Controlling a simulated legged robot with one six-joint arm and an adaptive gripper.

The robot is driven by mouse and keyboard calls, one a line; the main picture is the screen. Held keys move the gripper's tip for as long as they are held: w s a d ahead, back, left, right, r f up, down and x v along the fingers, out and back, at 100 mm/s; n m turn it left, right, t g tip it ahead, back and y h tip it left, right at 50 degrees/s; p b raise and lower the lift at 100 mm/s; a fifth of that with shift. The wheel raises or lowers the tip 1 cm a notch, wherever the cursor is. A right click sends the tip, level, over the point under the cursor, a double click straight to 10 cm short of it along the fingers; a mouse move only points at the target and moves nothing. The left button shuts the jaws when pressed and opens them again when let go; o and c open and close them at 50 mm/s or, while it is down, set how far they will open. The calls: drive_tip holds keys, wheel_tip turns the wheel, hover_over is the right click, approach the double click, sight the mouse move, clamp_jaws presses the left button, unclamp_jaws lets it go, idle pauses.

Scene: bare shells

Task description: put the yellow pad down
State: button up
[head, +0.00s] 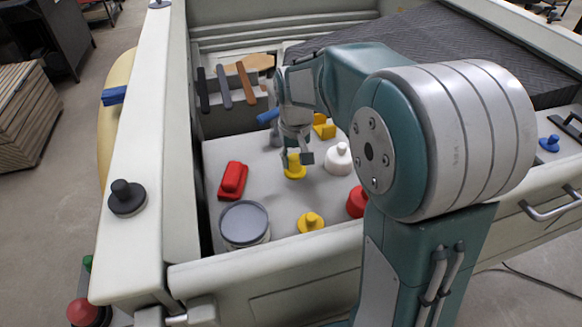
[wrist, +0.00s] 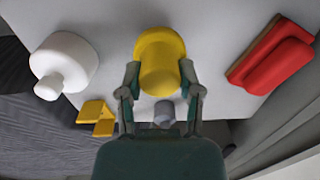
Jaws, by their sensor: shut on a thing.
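The yellow pad (head: 294,172) has a round base and a knob on top. My gripper (head: 295,157) is shut on its knob from above, inside the pale bin. In the wrist view, the pad (wrist: 160,48) sits between the two fingers of my gripper (wrist: 160,82). The pad looks upright, at or just above the grey bin floor (head: 275,203); I cannot tell whether it touches. A second yellow knobbed piece (head: 311,223) stands nearer the front wall.
A red block (head: 233,180) lies left of the pad, a white knobbed piece (head: 339,159) right. A grey-lidded can (head: 244,223) and a red piece (head: 357,202) stand near the front. A yellow bracket (head: 324,127) is behind. Bare floor separates them.

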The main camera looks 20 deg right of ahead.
sight(293, 169)
drive_tip(key=shift+w+d+f, duration=0.2)
drive_tip(key=shift+f, duration=0.05)
wheel_tip(293, 169, down, 3)
drive_tip(key=shift+w+a+f, duration=0.1)
drive_tip(key=shift+f, duration=0.05)
drive_tip(key=shift+a, duration=0.45)
drive_tip(key=shift+d+f, duration=0.1)
drive_tip(key=shift+f, duration=0.05)
drive_tip(key=o, duration=1)
drive_tip(key=shift+d, duration=0.35)
drive_tip(key=shift+a, duration=0.2)
